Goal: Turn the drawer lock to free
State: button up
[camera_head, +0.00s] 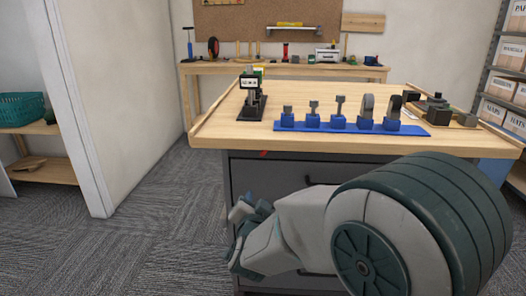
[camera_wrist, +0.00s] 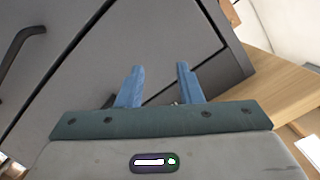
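The grey drawer cabinet (camera_head: 285,180) stands under the wooden bench top, with a dark bar handle (camera_head: 322,183) on its upper drawer. A small red mark (camera_head: 264,153) shows at the cabinet's top edge; I cannot tell whether it belongs to the lock. My gripper (camera_head: 250,207) is in front of the cabinet's left part. In the wrist view my gripper (camera_wrist: 160,70) has its two blue fingers apart, with grey drawer front (camera_wrist: 110,50) beyond them. A tiny light bit shows low between the fingers, too small to identify. No lock can be made out clearly.
The wooden bench top (camera_head: 225,130) carries a blue rack (camera_head: 350,127) of tools and a black stand (camera_head: 252,105). A white wall (camera_head: 120,90) is at the left. Carpet floor (camera_head: 165,225) left of the cabinet is clear. The wrist view shows a drawer handle (camera_wrist: 18,50) at left.

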aim_at(265, 152)
jog(key=s+a+r+m+t+h+p, duration=0.2)
jog(key=s+r+m+t+h, duration=0.2)
jog(key=r+h, duration=0.15)
jog(key=shift+h, duration=0.35)
jog(key=b+x, duration=0.1)
jog(key=x, duration=1.2)
jog(key=shift+w+a+f+b, duration=0.1)
jog(key=shift+w+b, duration=0.2)
jog(key=shift+m, duration=0.3)
grip_shut()
